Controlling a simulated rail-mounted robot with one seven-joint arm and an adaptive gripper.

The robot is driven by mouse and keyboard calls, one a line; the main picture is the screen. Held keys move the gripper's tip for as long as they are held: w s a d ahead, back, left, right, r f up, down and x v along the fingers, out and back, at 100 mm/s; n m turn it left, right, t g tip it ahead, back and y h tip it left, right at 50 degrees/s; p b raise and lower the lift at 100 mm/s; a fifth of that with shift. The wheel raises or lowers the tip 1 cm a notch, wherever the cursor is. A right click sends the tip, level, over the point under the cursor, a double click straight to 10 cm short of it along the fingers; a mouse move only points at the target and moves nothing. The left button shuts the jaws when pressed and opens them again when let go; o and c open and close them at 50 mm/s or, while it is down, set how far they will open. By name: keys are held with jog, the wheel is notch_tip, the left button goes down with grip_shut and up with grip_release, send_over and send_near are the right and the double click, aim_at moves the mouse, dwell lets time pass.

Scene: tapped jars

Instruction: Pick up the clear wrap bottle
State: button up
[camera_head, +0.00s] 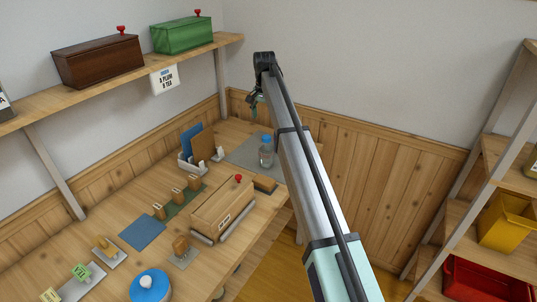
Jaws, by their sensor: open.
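A clear bottle (266,155) with a blue cap stands upright on a grey mat (242,148) at the far right end of the table. I cannot tell whether it is the one called the wrap bottle, as no label is readable. My gripper (255,106) is up at the end of my raised arm, above and slightly left of the bottle in the picture and apart from it. It is open, small and dark in this view, with nothing seen between its fingers. My arm passes close to the bottle's right side in the picture.
A wooden box (222,208) with a red knob stands left of my arm. A holder (201,150) with blue and brown boards is left of the bottle. A blue-lidded jar (149,285) is in front. A wall shelf (120,77) holds brown and green boxes.

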aim_at(265, 137)
notch_tip(265, 137, down, 10)
jog(key=shift+f+p, duration=0.1)
jog(key=shift+p, duration=0.95)
jog(key=shift+d+f+p, duration=0.15)
jog(key=shift+f+p, duration=0.35)
jog(key=shift+f, duration=0.8)
jog(key=shift+d+f+p, duration=0.15)
jog(key=shift+f+p, duration=0.35)
jog(key=shift+f, duration=0.8)
jog(key=c, duration=1.5)
